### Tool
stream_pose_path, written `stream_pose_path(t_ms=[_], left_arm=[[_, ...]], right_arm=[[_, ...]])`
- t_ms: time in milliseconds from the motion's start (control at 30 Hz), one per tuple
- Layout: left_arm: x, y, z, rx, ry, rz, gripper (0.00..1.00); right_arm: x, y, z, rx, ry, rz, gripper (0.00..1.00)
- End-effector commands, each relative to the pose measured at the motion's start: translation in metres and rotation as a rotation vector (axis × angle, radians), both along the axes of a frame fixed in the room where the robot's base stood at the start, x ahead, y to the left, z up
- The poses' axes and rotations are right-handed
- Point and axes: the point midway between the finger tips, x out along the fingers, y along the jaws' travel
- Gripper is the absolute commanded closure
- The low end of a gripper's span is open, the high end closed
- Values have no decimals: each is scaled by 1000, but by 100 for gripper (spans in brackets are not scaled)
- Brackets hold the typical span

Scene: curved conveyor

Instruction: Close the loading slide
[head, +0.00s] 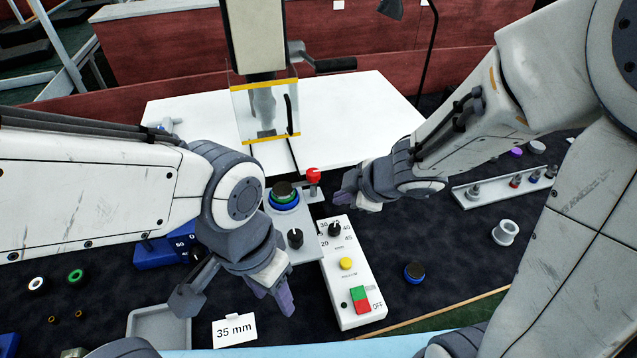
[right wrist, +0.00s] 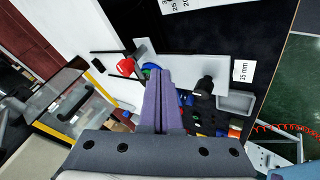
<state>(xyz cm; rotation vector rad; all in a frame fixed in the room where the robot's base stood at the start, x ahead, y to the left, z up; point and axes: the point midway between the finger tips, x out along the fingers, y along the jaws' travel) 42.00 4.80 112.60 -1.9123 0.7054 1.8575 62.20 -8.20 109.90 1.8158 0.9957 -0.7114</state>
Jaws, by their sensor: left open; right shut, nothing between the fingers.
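The loading slide (head: 293,219) is a grey plate on the dark table in the middle of the head view. A red ball knob (head: 313,176) stands at its far right, and it also shows in the right wrist view (right wrist: 125,66). A stacked dark, green and blue round piece (head: 284,195) sits on the plate. My right gripper (head: 345,198) is shut and empty, just right of the red knob; its closed fingers (right wrist: 158,74) appear apart from the knob.
A white control box (head: 350,280) with a dial, yellow button and red-green switch stands right of the slide. A clear guard (head: 266,112) with yellow edges stands behind. A grey tray (head: 160,328) and a "35 mm" card (head: 234,330) lie near my left gripper. A blue ring piece (head: 415,272) lies right.

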Motion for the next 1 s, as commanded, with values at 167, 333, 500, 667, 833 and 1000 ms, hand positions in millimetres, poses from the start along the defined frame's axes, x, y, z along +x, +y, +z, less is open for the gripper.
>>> stream_pose_path(t_ms=[167,333,500,667,833,1000], left_arm=[[0,0,0,0,0,0,50],[0,0,3,0,0,0,50],[0,0,7,0,0,0,50],[0,0,-18,0,0,0,50],[0,0,-34,0,0,-1,50],[0,0,-18,-1,-1,-1,50]], right_arm=[[-5,3,-8,16,18,67,100],[-2,7,-13,21,20,72,100],[5,11,-24,18,21,68,100],[20,24,-59,14,18,72,100],[37,38,-87,14,19,70,100],[63,40,-83,13,16,67,100]])
